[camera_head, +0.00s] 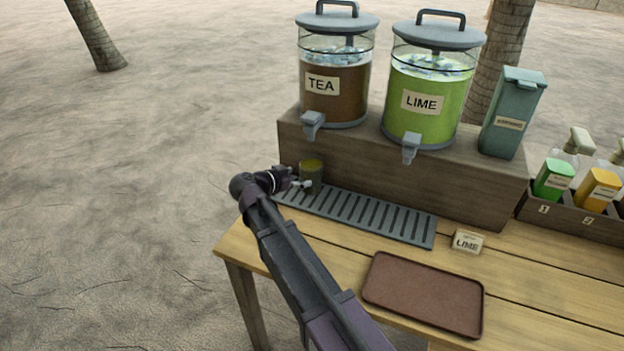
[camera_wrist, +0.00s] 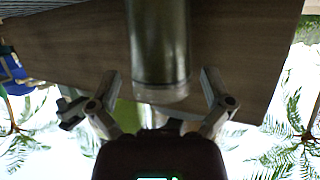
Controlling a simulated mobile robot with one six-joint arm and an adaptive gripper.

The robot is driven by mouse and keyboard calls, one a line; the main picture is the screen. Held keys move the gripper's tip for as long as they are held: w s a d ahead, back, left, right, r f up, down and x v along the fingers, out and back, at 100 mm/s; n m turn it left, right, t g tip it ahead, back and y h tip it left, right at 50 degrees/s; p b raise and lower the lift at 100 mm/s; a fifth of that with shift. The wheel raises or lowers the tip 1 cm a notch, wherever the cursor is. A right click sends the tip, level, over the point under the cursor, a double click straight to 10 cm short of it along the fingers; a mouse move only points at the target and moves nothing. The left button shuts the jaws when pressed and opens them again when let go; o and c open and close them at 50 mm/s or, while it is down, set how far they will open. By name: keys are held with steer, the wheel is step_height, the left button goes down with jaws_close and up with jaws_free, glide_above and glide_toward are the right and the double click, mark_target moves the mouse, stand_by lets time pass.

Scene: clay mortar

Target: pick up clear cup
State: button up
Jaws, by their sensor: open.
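My gripper (camera_head: 301,184) is at the cup's near left side. In the wrist view the cup (camera_wrist: 160,45) sits between the two spread fingers of my gripper (camera_wrist: 160,82), which are open with gaps beside it. Part of the cup is cut off by that picture's top edge.
The tea dispenser (camera_head: 336,90) and lime dispenser (camera_head: 426,96) stand on a wooden block (camera_head: 390,172) behind the drip tray. A teal box (camera_head: 512,105) stands to their right. Bottles stand far right.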

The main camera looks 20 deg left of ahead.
mark_target(319, 161)
steer(key=shift+b+x, duration=0.7)
steer(key=shift+x, duration=1.85)
steer(key=shift+r, duration=0.15)
steer(key=c, duration=1)
steer(key=shift+r, duration=0.2)
step_height(319, 161, up, 4)
steer(key=p, duration=0.4)
steer(key=shift+f, duration=0.15)
steer(key=s+d, duration=0.2)
steer(key=s, duration=0.2)
steer(key=s+d, duration=0.3)
steer(key=s, duration=0.2)
steer(key=s+d+r+p, duration=0.1)
steer(key=s+d, duration=0.2)
steer(key=s, duration=0.1)
steer(key=shift+s+d, duration=0.1)
steer(key=shift+s, duration=0.3)
